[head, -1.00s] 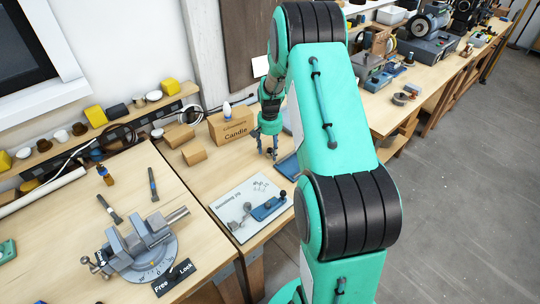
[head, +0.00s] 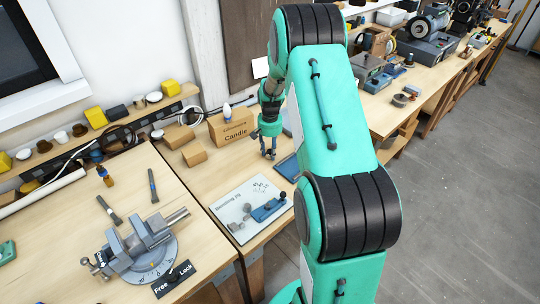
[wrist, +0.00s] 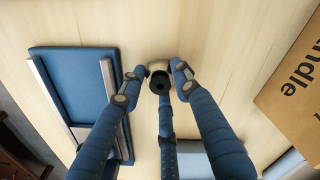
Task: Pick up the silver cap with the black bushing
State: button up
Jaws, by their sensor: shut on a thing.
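The silver cap (wrist: 158,67) shows in the wrist view between my fingertips, over the pale wood bench. The black bushing (wrist: 160,83) is a dark round piece with a hole, at the cap's near side. My gripper (wrist: 157,78) has blue jointed fingers, shut on the cap from both sides, with a third finger below it in the picture. In the head view my gripper (head: 269,155) points down over the bench beside the Candle box; the cap is too small to make out there. I cannot tell whether the cap touches the bench.
A blue tray (wrist: 77,62) with metal rails lies left of the fingers in the wrist view. The cardboard Candle box (head: 231,124) stands left of my gripper in the head view. A bending jig plate (head: 235,197) and a vise (head: 137,245) are nearer.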

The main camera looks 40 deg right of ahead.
aim_at(270, 151)
jog(key=shift+r, duration=0.15)
jog(key=shift+r, duration=0.5)
jog(key=shift+s+a+r+p, duration=0.15)
jog(key=shift+r+p, duration=0.1)
jog(key=shift+r, duration=0.4)
jog(key=shift+s+r+p, duration=0.15)
jog(key=shift+r+p, duration=0.05)
jog(key=shift+r, duration=0.4)
jog(key=s+a, duration=0.2)
jog(key=s, duration=0.2)
jog(key=s+a+p, duration=0.1)
jog(key=s+a, duration=0.2)
jog(key=s, duration=0.1)
jog(key=s+a+r, duration=0.1)
jog(key=s+a, duration=0.2)
jog(key=s, duration=0.2)
jog(key=shift+s+r, duration=0.1)
